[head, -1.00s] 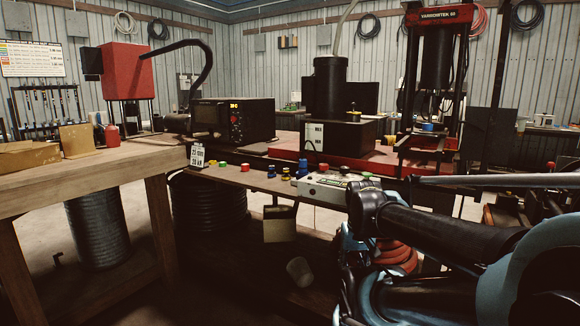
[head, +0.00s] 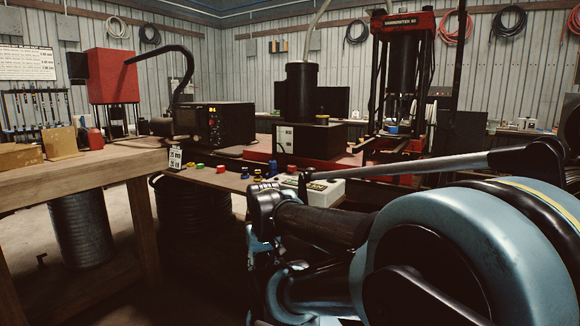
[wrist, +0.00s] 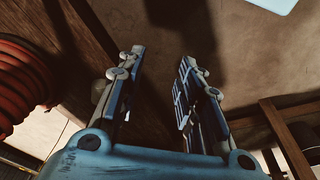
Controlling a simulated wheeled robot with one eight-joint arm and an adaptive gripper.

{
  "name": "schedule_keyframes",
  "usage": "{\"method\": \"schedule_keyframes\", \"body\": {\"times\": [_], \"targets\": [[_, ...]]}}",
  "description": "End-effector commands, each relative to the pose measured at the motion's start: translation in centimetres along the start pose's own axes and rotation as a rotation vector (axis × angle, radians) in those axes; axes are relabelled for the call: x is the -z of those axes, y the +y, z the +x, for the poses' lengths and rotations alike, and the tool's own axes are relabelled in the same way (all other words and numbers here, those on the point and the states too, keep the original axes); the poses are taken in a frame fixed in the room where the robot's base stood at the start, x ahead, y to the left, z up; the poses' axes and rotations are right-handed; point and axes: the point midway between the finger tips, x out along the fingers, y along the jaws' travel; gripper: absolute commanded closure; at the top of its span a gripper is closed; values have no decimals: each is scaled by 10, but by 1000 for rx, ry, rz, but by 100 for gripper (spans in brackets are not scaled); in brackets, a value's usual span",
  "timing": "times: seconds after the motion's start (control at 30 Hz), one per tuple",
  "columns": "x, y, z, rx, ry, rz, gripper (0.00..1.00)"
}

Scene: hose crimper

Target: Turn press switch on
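The red press (head: 405,75) stands at the back right of the bench in the head view. A black control unit (head: 220,124) with a small screen, a lit readout and a red knob or button stands left of centre. A black box with a white gauge face (head: 308,138) carries a black cylinder (head: 302,90). A pale box (head: 322,188) lies at the bench front, partly behind my arm. I cannot tell which control is the press switch. In the wrist view my gripper (wrist: 160,70) is open, with nothing between its fingers. My arm hides the lower right of the head view.
Small coloured caps (head: 221,169) sit along the bench's front edge. A wooden table (head: 85,172) with boxes stands at left. Red coiled hose (wrist: 20,80) is beside my gripper in the wrist view, with wooden beams around. Bare floor shows between the tables.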

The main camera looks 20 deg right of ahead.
Motion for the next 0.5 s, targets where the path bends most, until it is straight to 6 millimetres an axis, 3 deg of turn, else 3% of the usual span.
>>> {"method": "schedule_keyframes", "body": {"times": [0.03,0.1,0.23,0.33,0.5], "targets": [[0,0,0,0,0,0,62],[-4,0,-6,0,8,-1,49],[6,3,-23,-3,6,-19,49],[30,-1,-48,-6,-5,-52,49],[83,16,-106,-11,-31,-129,49]]}}
